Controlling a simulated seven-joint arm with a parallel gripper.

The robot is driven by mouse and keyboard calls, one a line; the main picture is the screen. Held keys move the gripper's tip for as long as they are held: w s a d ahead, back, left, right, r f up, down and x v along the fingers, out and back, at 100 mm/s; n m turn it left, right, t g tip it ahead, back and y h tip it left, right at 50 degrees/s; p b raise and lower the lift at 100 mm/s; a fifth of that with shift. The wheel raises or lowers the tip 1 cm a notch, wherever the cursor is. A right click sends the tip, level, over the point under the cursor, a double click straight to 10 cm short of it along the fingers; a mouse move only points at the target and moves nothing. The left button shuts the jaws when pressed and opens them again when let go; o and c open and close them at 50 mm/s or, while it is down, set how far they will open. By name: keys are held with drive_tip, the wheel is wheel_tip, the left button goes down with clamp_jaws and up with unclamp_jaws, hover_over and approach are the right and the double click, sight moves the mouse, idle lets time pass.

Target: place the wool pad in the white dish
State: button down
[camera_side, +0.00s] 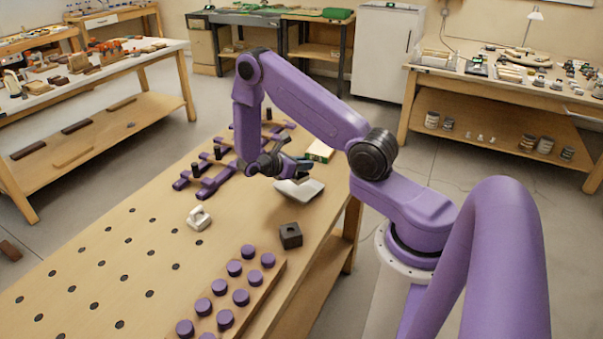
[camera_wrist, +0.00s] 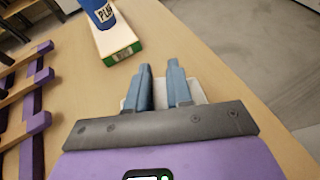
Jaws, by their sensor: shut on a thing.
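My gripper (camera_side: 288,171) points down over the white dish (camera_side: 303,191) near the bench's far right edge. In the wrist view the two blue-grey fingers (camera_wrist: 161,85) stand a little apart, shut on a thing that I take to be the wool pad. The pad itself is hidden or cannot be told from the pale surface between the fingers. The white dish (camera_wrist: 194,90) shows behind and beside the fingers, mostly covered by them. I cannot tell whether the fingers or the pad touch it.
A white and green box (camera_side: 320,151) lies beyond the dish; the wrist view shows a blue object (camera_wrist: 101,13) at it. Purple racks (camera_side: 205,180) stand to the left. A white block (camera_side: 199,217), a dark holed cube (camera_side: 290,236) and a purple-knobbed board (camera_side: 262,285) are nearer.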

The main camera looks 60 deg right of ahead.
sight(301, 173)
drive_tip(key=shift+w+d+f, duration=0.15)
drive_tip(key=shift+w+f, duration=0.05)
drive_tip(key=shift+f, duration=1.7)
drive_tip(key=c, duration=1)
unclamp_jaws()
drive_tip(key=shift+f, duration=0.1)
